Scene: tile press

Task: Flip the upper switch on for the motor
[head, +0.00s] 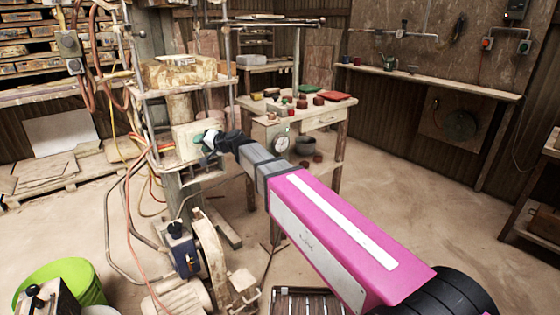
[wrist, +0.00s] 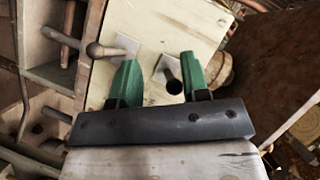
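A cream switch box (head: 186,143) is on the press frame in the head view, with my gripper (head: 206,137) right in front of it. In the wrist view the cream panel (wrist: 190,22) carries two levers on pale plates. One lever has a brown ball knob (wrist: 95,50) and lies left of my gripper (wrist: 160,62). The other has a dark knob (wrist: 173,86) and shows between the two green fingers. The fingers are apart, with a gap visible around the dark knob. I cannot tell which lever is the upper one. In the head view my gripper hides the levers.
The press frame (head: 142,95) with hoses and cables stands around the box. A motor with a wheel (head: 212,250) is below it. A wooden table (head: 318,125) with a dial and small tiles is behind to the right.

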